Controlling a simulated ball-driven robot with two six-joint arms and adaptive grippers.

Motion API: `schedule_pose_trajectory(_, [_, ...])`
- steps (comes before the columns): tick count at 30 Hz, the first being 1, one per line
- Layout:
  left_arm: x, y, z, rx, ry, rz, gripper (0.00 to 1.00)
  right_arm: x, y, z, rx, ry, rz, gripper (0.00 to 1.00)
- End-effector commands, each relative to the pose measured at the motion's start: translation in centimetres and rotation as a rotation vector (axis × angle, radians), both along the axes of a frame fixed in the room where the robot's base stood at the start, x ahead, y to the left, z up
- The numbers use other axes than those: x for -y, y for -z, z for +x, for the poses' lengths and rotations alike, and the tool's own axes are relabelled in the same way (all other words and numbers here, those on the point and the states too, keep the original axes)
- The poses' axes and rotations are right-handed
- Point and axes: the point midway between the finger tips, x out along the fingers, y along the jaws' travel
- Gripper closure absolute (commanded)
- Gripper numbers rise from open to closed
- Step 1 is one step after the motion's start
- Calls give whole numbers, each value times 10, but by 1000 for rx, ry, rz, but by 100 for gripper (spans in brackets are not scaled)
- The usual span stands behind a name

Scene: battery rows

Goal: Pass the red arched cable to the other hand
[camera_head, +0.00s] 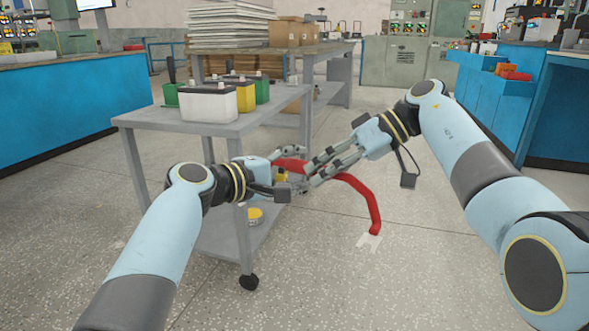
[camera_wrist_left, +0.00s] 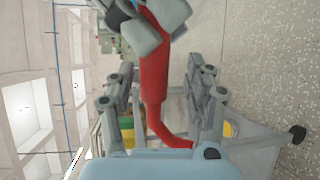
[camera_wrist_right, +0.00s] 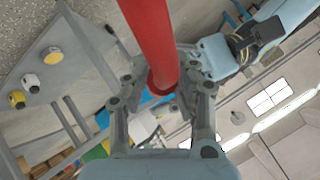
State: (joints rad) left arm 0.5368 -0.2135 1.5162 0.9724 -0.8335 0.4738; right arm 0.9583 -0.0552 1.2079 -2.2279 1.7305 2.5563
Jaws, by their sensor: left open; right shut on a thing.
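The red arched cable (camera_head: 360,190) hangs in the air in front of the grey cart, its pale forked end (camera_head: 370,241) pointing down at the right. My right gripper (camera_head: 312,168) is shut on the cable near its middle. My left gripper (camera_head: 292,168) is open, with the cable between its spread fingers. In the left wrist view the cable (camera_wrist_left: 153,80) runs between the left fingers, apart from both, and the right fingers (camera_wrist_left: 150,25) grip it just above. In the right wrist view the cable (camera_wrist_right: 150,40) covers part of the right fingers.
The grey cart (camera_head: 140,122) stands behind my left gripper, bearing a white battery (camera_head: 208,104), a yellow one (camera_head: 245,97) and green ones. Blue benches (camera_head: 70,95) stand at both sides. The floor at front right is clear.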

Motion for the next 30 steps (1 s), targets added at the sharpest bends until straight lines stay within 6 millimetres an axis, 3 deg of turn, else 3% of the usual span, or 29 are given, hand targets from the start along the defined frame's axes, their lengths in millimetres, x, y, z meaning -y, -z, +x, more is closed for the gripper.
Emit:
schedule_pose_trajectory(2, [0, 0, 0, 0, 0, 0, 51, 0, -1, 0, 2, -1, 2, 100])
schedule_pose_trajectory(13, [-1, 1, -1, -2, 0, 2, 99, 0, -2, 1, 4, 0, 2, 100])
schedule_pose_trajectory(20, [-1, 3, -1, -5, 0, 5, 100, 0, -4, 1, 7, -1, 4, 100])
schedule_pose_trajectory(21, [-1, 2, -1, -4, -1, 4, 100, -1, -4, 1, 8, -1, 5, 71])
schedule_pose_trajectory(26, [-1, 2, -1, -3, 0, 1, 100, 0, -3, 1, 6, -1, 3, 50])
schedule_pose_trajectory(30, [-1, 0, 0, -1, 0, 0, 100, 0, -2, 1, 3, -1, 2, 49])
